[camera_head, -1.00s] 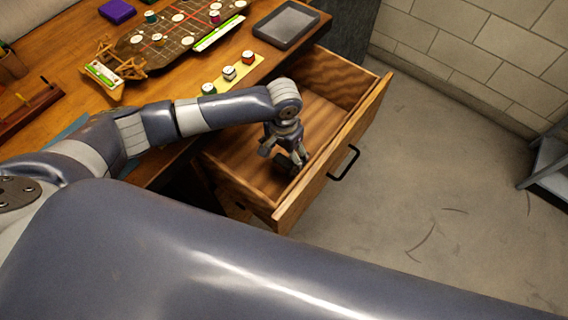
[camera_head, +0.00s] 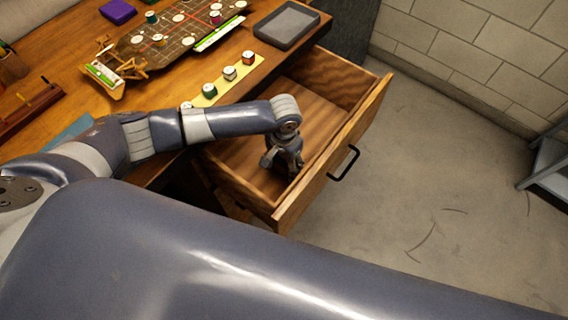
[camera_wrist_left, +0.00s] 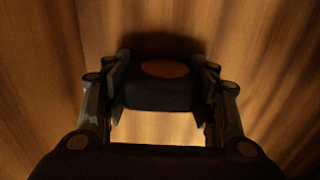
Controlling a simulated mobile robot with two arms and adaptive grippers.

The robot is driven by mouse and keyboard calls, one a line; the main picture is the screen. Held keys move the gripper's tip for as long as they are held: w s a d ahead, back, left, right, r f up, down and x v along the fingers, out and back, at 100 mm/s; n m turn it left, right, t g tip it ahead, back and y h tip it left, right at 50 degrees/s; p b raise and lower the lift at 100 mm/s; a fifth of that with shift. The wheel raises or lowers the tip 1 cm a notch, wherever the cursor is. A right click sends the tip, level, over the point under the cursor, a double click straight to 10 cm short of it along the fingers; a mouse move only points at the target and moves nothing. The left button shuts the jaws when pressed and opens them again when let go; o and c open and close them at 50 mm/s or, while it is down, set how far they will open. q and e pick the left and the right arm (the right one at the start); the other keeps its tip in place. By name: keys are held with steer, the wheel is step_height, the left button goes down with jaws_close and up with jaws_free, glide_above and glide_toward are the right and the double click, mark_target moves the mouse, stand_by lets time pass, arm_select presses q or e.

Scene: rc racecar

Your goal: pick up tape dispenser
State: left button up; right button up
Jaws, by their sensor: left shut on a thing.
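The tape dispenser appears to be the dark, rounded block (camera_wrist_left: 160,95) in the left wrist view, with a brownish oval on its face. It sits between the two fingers of my left gripper (camera_wrist_left: 162,78), which are shut on its sides. In the head view my left gripper (camera_head: 283,165) points down inside the open wooden drawer (camera_head: 322,115), near its front corner. The gripper hides the dispenser there. I cannot tell whether the dispenser touches the drawer floor. My right gripper is not in view.
The drawer's front panel with a black handle (camera_head: 344,163) stands to the right of the gripper. The drawer's far part is empty.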

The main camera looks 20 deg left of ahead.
arm_select(q)
step_height(320, 180, up, 10)
stand_by(0.5)
steer(key=shift+o, duration=1.3)
steer(key=shift+c, duration=0.6)
